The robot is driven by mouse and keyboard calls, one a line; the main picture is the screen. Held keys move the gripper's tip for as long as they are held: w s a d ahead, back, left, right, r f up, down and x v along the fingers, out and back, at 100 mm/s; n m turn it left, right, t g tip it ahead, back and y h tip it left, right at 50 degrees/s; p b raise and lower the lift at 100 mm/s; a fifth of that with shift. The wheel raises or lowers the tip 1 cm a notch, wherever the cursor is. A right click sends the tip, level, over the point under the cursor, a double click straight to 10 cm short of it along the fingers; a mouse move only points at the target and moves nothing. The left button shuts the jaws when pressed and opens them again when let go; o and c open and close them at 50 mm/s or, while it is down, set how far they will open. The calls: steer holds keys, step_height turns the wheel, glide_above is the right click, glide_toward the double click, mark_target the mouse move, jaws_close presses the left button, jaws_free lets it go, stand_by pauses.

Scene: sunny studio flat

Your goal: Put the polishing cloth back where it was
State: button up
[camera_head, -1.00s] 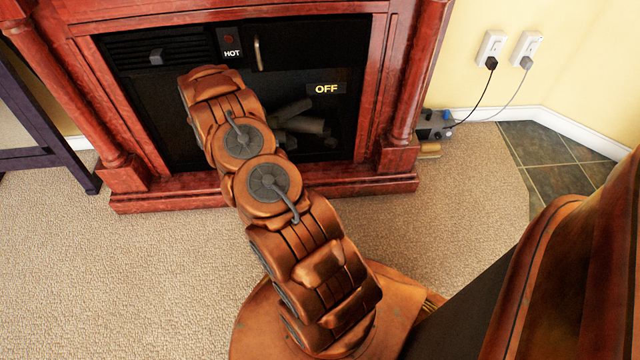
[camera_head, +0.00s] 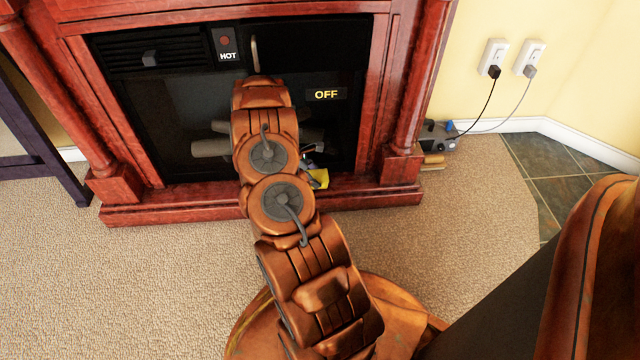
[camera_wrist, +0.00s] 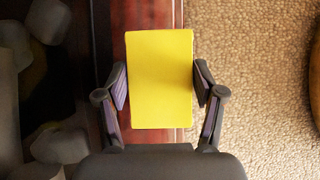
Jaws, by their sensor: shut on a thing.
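The polishing cloth is a flat yellow rectangle; in the wrist view the cloth (camera_wrist: 160,80) sits between the two dark fingers of my gripper (camera_wrist: 161,88), which is shut on it. In the head view a small yellow part of the cloth (camera_head: 320,179) shows to the right of my arm, with part of my gripper (camera_head: 309,166) beside it, in front of the fireplace's lower edge. My arm hides the rest. In the wrist view the cloth overlaps the red wooden fireplace base and the carpet edge; its height above them is hard to tell.
The fireplace (camera_head: 400,120) has a red wood frame, a HOT label, an OFF sign and grey logs (camera_head: 212,147) inside. Right of it a small grey device (camera_head: 436,136) stands on the floor, with cords to two wall outlets. A dark purple stand (camera_head: 40,160) is at left. Carpet is clear.

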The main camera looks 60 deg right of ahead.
mark_target(320, 180)
steer(key=shift+s+d+f, duration=0.15)
steer(key=shift+s+d, duration=0.2)
steer(key=shift+d, duration=0.35)
steer(key=f+b, duration=0.3)
steer(key=shift+s+d+f, duration=0.2)
steer(key=shift+d+f, duration=0.1)
steer(key=o, duration=0.7)
steer(key=shift+o, duration=0.2)
steer(key=shift+r, duration=0.1)
